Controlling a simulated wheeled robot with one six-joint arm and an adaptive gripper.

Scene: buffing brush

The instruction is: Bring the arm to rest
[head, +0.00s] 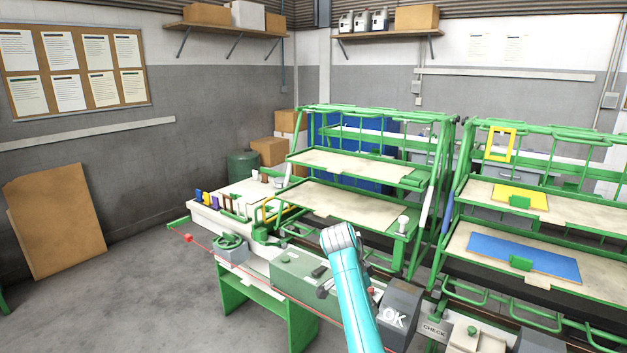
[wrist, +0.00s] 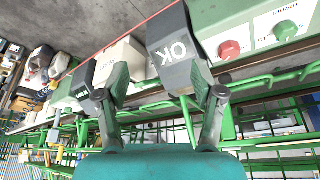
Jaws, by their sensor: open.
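My arm (head: 352,295) is cyan with a pale rounded joint at its upper end. In the head view it reaches up from the bottom edge, in front of the green and white workbench. Beyond the fingertips is a dark grey box marked OK (wrist: 178,50), which also shows in the head view (head: 398,318) just right of my arm. I cannot tell the exact gap between fingers and box. The head view mostly hides the gripper.
A green box (head: 300,272) stands on the bench left of my arm. A CHECK box (head: 434,328) is to the right. Green racks with pale shelves (head: 345,203) stand behind, one holding a blue board (head: 540,260). Open floor (head: 130,290) lies at left.

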